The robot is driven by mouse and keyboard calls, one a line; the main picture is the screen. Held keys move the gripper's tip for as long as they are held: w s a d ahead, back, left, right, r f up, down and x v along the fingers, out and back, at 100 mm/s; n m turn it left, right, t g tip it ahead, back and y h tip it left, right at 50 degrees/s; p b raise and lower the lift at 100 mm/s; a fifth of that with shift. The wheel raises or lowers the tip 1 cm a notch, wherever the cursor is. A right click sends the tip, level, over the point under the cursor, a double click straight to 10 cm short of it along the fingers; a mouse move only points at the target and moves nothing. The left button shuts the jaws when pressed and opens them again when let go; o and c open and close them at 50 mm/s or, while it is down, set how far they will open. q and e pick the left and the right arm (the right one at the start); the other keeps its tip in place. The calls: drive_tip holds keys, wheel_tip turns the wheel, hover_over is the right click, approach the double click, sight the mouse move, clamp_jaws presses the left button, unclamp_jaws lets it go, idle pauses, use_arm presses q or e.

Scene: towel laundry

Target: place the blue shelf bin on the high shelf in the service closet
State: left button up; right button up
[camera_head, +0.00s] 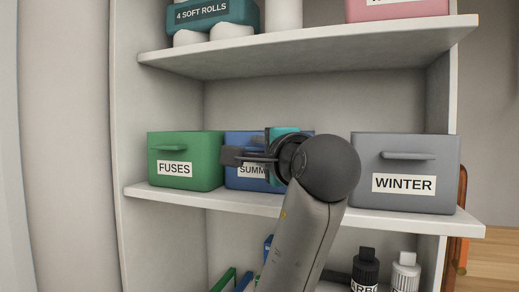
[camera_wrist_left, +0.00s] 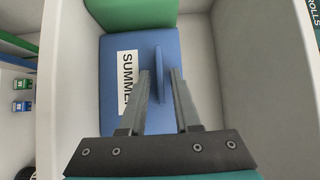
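The blue bin (camera_head: 240,175), labelled "SUMM…", sits on the middle shelf between a green and a grey bin. My left gripper (camera_head: 236,156) is in front of it and hides much of its front and handle. In the left wrist view the blue bin (camera_wrist_left: 115,42) shows its "SUMMER" label and its upright blue handle (camera_wrist_left: 159,66). The two fingers of my left gripper (camera_wrist_left: 160,72) are on either side of the handle, with a small gap showing, so it looks open around the handle. My right gripper is not in view.
The high shelf (camera_head: 310,60) holds soft rolls (camera_head: 210,14) at left and a pink bin (camera_head: 395,8) at right. Bottles (camera_head: 366,272) stand below.

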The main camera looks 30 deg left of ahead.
use_arm(q)
drive_tip(key=shift+o, duration=0.5)
drive_tip(key=shift+r, duration=0.15)
drive_tip(key=shift+s+d, duration=0.15)
drive_tip(key=shift+d, duration=0.05)
drive_tip(key=b+v, duration=0.3)
drive_tip(key=v, duration=0.8)
drive_tip(key=shift+s+d+b, duration=0.2)
drive_tip(key=shift+s+b, duration=0.05)
drive_tip(key=shift+b, duration=0.05)
